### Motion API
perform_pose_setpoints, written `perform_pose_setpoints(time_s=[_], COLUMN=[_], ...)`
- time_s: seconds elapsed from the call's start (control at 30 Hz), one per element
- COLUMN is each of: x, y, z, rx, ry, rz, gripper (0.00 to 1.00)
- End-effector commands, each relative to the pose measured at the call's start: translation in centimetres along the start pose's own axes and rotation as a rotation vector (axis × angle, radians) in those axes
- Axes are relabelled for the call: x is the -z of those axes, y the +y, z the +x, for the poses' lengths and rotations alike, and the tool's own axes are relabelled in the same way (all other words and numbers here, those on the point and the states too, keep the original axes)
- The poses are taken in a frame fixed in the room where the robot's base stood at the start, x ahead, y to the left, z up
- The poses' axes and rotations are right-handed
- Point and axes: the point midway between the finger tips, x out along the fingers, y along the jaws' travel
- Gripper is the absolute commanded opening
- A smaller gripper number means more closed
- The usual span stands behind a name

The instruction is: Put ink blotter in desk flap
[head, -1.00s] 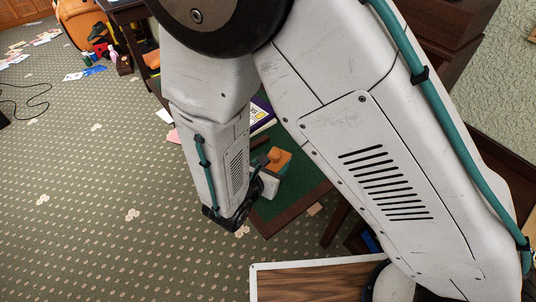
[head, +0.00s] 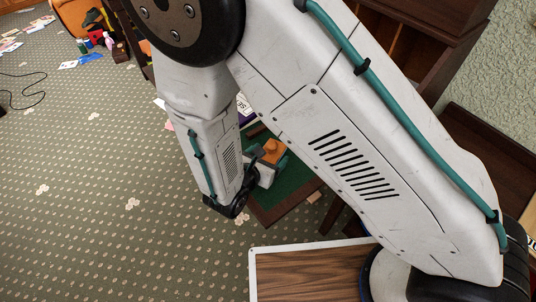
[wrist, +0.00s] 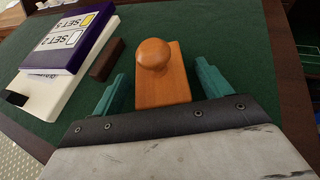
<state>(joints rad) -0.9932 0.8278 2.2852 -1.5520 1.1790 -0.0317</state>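The ink blotter (wrist: 163,88) is an orange-brown wooden block with a round knob. It lies on a green-lined, wood-edged surface (head: 291,190), and it also shows in the head view (head: 272,151). My gripper (wrist: 162,70) is low over this surface with its teal fingers apart, one on each side of the blotter. Narrow gaps show between the fingers and the block. My gripper also shows in the head view (head: 268,170), partly behind my arm. I cannot tell whether the green surface is the desk flap.
Purple and white boxes or books (wrist: 68,45) are stacked left of the blotter. A small dark brown block (wrist: 107,60) lies between them and the blotter. Dark wooden furniture with open compartments (head: 412,48) stands behind. The patterned carpet (head: 90,200) is largely clear at left.

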Motion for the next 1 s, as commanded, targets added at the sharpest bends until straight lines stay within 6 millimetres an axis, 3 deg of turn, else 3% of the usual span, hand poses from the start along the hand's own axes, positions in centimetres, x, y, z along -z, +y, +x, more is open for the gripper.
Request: perform_pose_setpoints(time_s=[0.37, 0.8, 1.0], x=[-0.2, -0.2, -0.2], y=[0.1, 0.1, 0.1], z=[-0.8, -9.6, -11.8], rx=[-0.004, -0.007, -0.003], ry=[0.000, 0.000, 0.000], rz=[-0.001, 0.000, 0.000], gripper=[0.76, 0.76, 0.76])
